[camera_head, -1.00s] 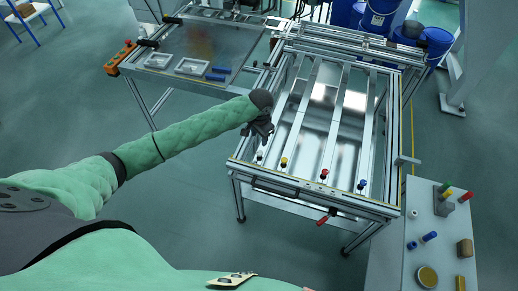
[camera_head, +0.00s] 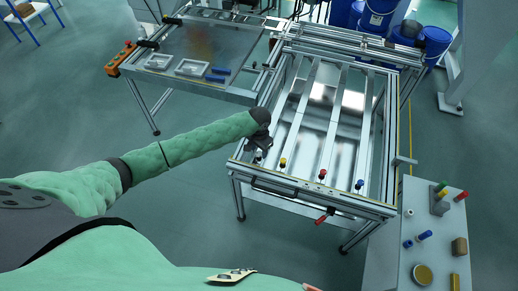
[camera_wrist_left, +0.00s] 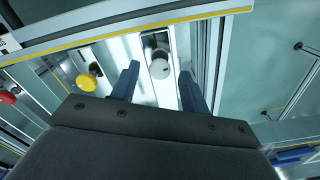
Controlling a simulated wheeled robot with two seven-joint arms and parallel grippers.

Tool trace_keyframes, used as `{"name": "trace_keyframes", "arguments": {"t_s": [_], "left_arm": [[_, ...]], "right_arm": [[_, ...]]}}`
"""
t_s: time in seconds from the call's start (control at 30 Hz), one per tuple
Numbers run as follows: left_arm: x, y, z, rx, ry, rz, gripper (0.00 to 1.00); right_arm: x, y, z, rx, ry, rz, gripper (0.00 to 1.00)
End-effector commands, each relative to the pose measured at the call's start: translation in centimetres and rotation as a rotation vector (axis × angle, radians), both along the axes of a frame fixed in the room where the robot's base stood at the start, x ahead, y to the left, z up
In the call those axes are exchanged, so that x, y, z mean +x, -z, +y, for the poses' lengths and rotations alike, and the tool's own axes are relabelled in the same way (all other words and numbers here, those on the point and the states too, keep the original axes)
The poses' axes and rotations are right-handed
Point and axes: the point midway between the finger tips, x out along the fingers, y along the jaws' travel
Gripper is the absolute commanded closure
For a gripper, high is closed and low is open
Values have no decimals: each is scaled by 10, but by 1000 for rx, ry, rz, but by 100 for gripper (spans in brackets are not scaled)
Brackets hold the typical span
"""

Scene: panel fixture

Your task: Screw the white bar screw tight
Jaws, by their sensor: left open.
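The white bar screw shows in the left wrist view as a round pale knob (camera_wrist_left: 160,67) on a metal bar of the panel fixture (camera_wrist_left: 140,20). In the head view the white screw (camera_head: 257,157) is small, just below my gripper. My left gripper (camera_head: 259,143) is over the near left corner of the fixture. In the left wrist view its two dark blue fingers (camera_wrist_left: 158,84) are open, one on each side of the white knob. I cannot tell whether they touch it. My right gripper is not in view.
Yellow (camera_head: 282,162), red (camera_head: 322,174) and blue (camera_head: 360,184) knobs stand along the fixture's front edge, right of the white one. A side table (camera_head: 400,240) with small parts stands at the right. A second bench (camera_head: 190,80) with trays adjoins at the back left.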

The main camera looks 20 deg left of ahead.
Motion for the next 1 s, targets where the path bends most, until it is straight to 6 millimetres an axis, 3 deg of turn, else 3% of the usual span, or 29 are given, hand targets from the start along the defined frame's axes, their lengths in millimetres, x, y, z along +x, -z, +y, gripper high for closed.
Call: {"name": "trace_keyframes", "arguments": {"t_s": [0.4, 0.63, 1.0], "left_arm": [[0, 8, 0, 0, 1, -1, 56], [0, 8, 0, 0, 1, -1, 99], [1, 7, 0, 0, 59, -1, 99]], "right_arm": [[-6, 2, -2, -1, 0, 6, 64], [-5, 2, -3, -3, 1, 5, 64], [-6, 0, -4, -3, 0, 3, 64]]}}
